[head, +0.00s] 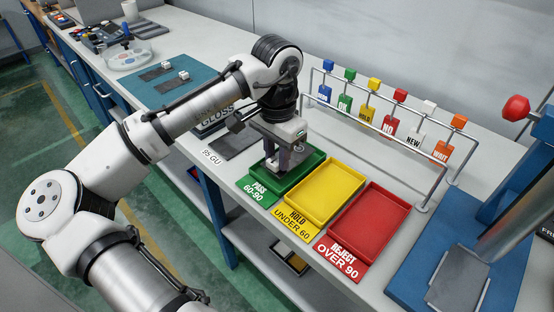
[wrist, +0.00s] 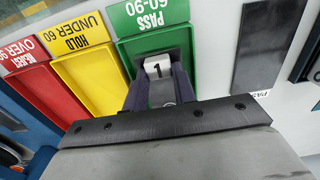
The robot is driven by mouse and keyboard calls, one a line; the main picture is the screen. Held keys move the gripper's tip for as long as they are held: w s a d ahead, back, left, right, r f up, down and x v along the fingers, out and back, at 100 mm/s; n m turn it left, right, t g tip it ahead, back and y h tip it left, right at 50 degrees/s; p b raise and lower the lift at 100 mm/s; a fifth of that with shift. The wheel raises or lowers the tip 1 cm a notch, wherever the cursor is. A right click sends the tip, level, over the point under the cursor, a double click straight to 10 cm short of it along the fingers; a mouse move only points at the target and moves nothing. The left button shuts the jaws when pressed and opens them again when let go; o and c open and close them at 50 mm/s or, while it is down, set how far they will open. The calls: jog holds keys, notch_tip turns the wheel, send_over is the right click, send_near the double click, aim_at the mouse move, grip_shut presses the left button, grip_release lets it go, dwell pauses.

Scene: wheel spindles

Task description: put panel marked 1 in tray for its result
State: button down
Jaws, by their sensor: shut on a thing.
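The panel marked 1 (wrist: 157,67) shows in the wrist view as a white block with a black 1, with a dark plate partly visible around it. My gripper (head: 284,168) is shut on the white block, and it also shows in the wrist view (wrist: 160,83). It is at the green tray labelled PASS 60-90 (head: 316,158); I cannot tell whether the plate touches the tray floor. The yellow tray labelled HOLD UNDER 60 (head: 332,187) and the red tray labelled REJECT OVER 90 (head: 375,216) stand beside it, both empty.
Two more panels lie on a teal mat (head: 165,98). A rail (head: 385,130) with coloured tags stands behind the trays. A blue stand (head: 420,262) is at right.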

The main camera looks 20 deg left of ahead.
jog(key=shift+f, duration=1.15)
jog(key=shift+f, duration=0.1)
jog(key=c, duration=1.1)
grip_release()
jog(key=shift+c, duration=0.2)
notch_tip(320, 180, up, 12)
jog(key=b, duration=0.1)
